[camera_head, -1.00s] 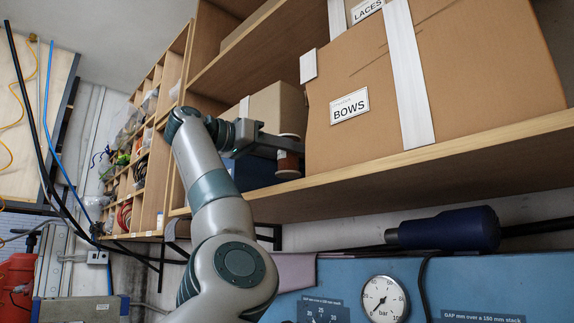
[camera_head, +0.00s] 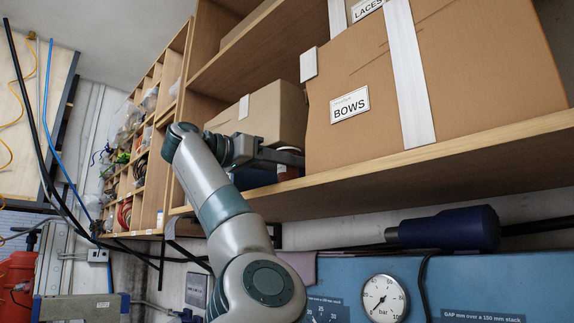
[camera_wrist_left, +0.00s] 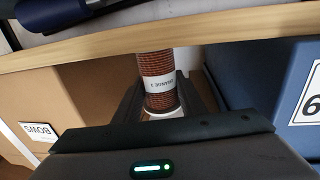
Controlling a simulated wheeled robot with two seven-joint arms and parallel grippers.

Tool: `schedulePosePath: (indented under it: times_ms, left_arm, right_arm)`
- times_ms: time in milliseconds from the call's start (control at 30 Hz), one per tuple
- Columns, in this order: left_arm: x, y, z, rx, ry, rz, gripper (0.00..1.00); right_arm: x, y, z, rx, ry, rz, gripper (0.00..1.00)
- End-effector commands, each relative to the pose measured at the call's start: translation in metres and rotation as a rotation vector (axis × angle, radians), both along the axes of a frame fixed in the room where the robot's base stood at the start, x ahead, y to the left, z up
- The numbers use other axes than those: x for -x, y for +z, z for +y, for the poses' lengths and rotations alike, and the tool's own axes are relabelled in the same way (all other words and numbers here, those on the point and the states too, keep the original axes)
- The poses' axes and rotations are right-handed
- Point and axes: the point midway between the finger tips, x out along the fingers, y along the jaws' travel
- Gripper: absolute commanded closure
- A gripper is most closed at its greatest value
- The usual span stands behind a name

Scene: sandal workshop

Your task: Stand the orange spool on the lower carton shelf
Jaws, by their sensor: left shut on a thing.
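The orange spool (camera_wrist_left: 154,66) shows in the left wrist view as a ribbed reddish-orange cylinder with a white label and a pale end. My left gripper (camera_head: 290,157) is shut on it, with one dark finger on each side. In the head view only a small part of the spool (camera_head: 288,173) shows below the gripper. The gripper is at the lower carton shelf (camera_head: 430,165), in the gap beside the BOWS carton (camera_head: 325,115). I cannot tell whether the spool touches the board. My right gripper is not in view.
A blue box (camera_wrist_left: 262,80) stands on the other side of the gap, and a smaller brown carton (camera_head: 270,108) is behind the arm. Below the shelf is a blue machine (camera_head: 460,285) with a gauge (camera_head: 384,298) and a dark blue handle (camera_head: 450,228).

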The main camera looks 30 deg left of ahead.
Motion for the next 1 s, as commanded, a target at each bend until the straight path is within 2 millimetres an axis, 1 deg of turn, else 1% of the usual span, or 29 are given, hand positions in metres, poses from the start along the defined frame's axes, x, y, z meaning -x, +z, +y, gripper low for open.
schedulePosePath:
  times_ms: [33,67,100,133,467,600,633,767,867,933,1000]
  left_arm:
    - [0.000,-0.003,0.000,0.000,0.000,0.000,0.87]
    - [0.000,-0.003,0.000,0.000,0.000,0.000,0.61]
    - [0.000,-0.001,0.000,0.000,0.000,0.000,0.51]
    - [0.000,-0.002,0.000,0.000,0.000,0.000,0.44]
    - [0.000,-0.001,0.000,0.000,0.000,0.000,0.44]
    - [0.000,0.003,0.000,0.000,0.000,0.000,0.44]
    - [0.002,0.001,0.001,0.000,0.001,0.000,0.44]
    - [0.014,-0.001,0.008,-0.001,0.001,-0.003,0.44]
    - [0.026,-0.003,0.016,0.000,0.002,-0.001,0.44]
    - [0.037,-0.003,0.022,0.000,0.003,-0.002,0.44]
    - [0.050,-0.003,0.029,0.000,0.003,-0.004,0.44]
  right_arm:
    - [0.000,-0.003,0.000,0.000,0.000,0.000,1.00]
    - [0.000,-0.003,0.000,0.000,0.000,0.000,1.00]
    - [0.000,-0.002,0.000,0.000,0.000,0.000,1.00]
    - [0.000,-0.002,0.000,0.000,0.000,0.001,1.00]
    - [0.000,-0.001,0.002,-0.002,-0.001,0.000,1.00]
    - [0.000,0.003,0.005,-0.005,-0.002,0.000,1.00]
    - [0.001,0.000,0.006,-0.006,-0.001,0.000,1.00]
    - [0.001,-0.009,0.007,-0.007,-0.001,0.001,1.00]
    - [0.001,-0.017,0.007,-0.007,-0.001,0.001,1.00]
    - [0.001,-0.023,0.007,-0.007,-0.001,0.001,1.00]
    - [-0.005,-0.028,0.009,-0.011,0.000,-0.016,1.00]
